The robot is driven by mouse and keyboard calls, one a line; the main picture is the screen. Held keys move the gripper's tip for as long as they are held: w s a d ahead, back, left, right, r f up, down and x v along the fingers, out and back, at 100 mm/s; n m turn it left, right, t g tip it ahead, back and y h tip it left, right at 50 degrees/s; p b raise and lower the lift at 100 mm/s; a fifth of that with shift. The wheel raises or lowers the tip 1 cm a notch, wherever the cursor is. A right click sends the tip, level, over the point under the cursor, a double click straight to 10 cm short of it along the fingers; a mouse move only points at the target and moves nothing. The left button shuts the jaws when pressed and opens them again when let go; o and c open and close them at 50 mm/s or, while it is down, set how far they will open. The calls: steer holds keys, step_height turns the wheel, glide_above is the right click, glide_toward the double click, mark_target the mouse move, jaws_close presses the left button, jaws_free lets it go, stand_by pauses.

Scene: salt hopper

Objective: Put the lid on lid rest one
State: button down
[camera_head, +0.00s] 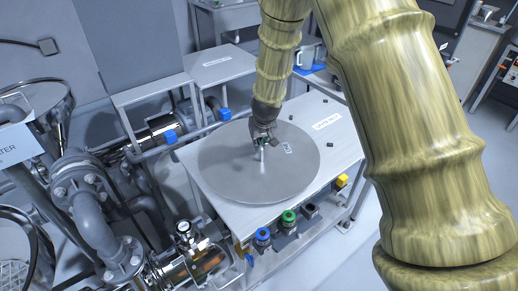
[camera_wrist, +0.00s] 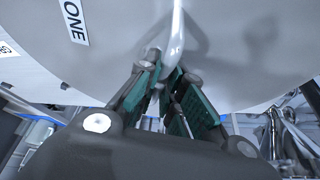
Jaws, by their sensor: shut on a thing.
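The lid (camera_head: 222,165) is a wide, flat grey disc with an upright handle (camera_head: 262,157) at its middle. My gripper (camera_head: 263,141) is above the middle of the lid and shut on the handle. In the wrist view, my gripper's green-padded fingers (camera_wrist: 176,95) are at the pale handle (camera_wrist: 178,40), with the lid (camera_wrist: 235,60) behind. A label ending in "ONE" (camera_wrist: 74,20) shows on the lid. The lid is over a pale table top (camera_head: 345,145) with a partly readable label (camera_head: 327,122). I cannot tell whether the lid touches the top.
A smaller stand (camera_head: 220,65) is behind.

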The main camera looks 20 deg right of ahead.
step_height(320, 180, down, 2)
steer(key=shift+w+f+b, duration=0.1)
steer(key=shift+b, duration=0.55)
steer(key=c, duration=1.5)
jaws_free()
steer(key=shift+c, duration=0.2)
steer(key=shift+b+v, duration=0.5)
steer(key=shift+v, duration=5.65)
